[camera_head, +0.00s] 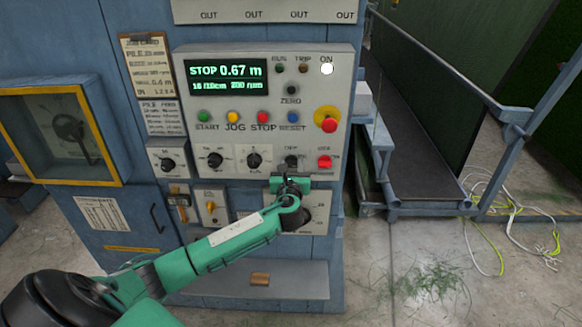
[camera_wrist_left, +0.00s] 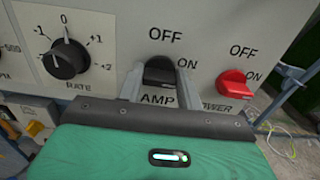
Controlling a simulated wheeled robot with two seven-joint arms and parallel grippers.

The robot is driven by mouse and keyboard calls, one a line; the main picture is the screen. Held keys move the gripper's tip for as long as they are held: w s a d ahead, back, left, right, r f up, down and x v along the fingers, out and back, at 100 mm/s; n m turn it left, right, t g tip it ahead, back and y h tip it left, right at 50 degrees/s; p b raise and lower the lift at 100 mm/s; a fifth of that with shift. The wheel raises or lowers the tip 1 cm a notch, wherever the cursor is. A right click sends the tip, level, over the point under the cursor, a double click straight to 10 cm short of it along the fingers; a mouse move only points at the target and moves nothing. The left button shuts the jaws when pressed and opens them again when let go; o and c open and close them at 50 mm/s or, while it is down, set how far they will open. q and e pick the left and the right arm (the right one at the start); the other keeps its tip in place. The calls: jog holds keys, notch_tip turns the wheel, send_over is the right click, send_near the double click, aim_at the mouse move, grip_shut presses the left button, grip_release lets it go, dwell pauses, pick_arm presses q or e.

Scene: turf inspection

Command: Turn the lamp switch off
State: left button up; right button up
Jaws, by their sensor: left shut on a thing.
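The lamp switch (camera_wrist_left: 160,70) is a black knob on the grey panel, with OFF above it, ON to its right and "AMP" readable below. In the wrist view the two fingers of my left gripper (camera_wrist_left: 158,78) stand one on each side of the knob, shut on it. The fingers and gripper body hide its lower part, and I cannot tell clearly which mark it points to. In the head view my left gripper (camera_head: 291,174) reaches the panel's lower right, and the lamp switch (camera_head: 291,160) shows just above it. My right gripper is not in view.
A red power switch (camera_wrist_left: 235,84) sits close right of the lamp switch. A black rate knob (camera_wrist_left: 66,58) is to the left. Above are coloured buttons, a red-and-yellow stop button (camera_head: 327,119), a green display (camera_head: 227,77) and a lit white ON light (camera_head: 327,69).

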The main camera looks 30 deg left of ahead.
pick_arm(q)
jog(key=n+b, duration=0.3)
jog(key=n, duration=0.1)
jog(key=shift+f, duration=0.2)
jog(key=n+b, duration=0.3)
jog(key=n, duration=0.2)
jog(key=shift+s+a+f, duration=0.1)
jog(key=n+b, duration=0.2)
jog(key=n, duration=0.1)
jog(key=shift+n, duration=0.3)
jog(key=n+b, duration=0.2)
jog(key=n, duration=0.1)
jog(key=shift+n+b, duration=0.4)
jog(key=shift+n, duration=0.7)
jog(key=o, duration=1)
jog(key=shift+s, duration=0.15)
